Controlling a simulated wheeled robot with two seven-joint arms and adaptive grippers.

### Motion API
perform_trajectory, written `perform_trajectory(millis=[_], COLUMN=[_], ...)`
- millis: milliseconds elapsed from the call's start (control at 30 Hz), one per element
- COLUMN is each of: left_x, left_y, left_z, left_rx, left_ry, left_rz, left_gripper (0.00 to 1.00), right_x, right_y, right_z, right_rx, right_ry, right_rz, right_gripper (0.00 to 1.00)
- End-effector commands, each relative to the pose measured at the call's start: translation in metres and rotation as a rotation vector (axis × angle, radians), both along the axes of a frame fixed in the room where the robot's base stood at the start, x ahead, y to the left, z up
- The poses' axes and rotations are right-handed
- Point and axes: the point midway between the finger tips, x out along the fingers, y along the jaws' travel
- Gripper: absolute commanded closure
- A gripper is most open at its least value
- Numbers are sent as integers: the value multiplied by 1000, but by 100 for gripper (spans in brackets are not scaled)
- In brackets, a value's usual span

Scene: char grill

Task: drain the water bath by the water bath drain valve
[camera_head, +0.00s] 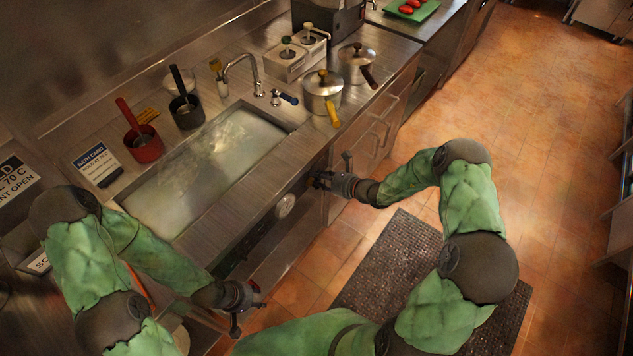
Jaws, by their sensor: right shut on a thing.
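The water bath (205,168) is a sunken rectangular basin in the steel counter, holding cloudy, pale greenish water. My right gripper (322,181) is at the counter's front panel, near the basin's right front corner. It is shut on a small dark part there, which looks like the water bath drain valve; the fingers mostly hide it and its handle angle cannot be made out. My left gripper (243,304) hangs low in front of the counter, away from the valve. Its fingers are too small and dark to tell open from shut.
A round dial (285,205) sits on the front panel left of my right gripper. A tap (243,72), red pot (143,145), black pot (186,112) and lidded saucepan (322,92) stand around the basin. A dark floor mat (395,262) lies before the counter; open tiled floor is to the right.

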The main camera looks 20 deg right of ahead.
Motion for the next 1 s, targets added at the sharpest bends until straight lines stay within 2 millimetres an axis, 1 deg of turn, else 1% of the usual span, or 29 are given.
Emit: perform_trajectory(millis=[200, 700, 733, 767, 800, 1000], left_x=[0, 0, 0, 0, 0, 0], left_y=[0, 0, 0, 0, 0, 0], left_z=[-5, -5, -5, -5, -5, -5], left_rx=[0, 0, 0, 0, 0, 0], left_ry=[0, 0, 0, 0, 0, 0], left_rz=[0, 0, 0, 0, 0, 0], left_gripper=[60, 60, 60, 60, 60, 60], right_x=[1, 1, 1, 1, 1, 1], right_y=[-1, -1, -1, -1, -1, -2], right_z=[-1, -1, -1, -1, -1, -1], right_rx=[-46, -62, -62, -62, -61, -60], right_ry=[-34, -44, -44, -44, -44, -43], right_rz=[1, 5, 5, 5, 4, 2], right_gripper=[100, 100, 62, 54, 43, 43])
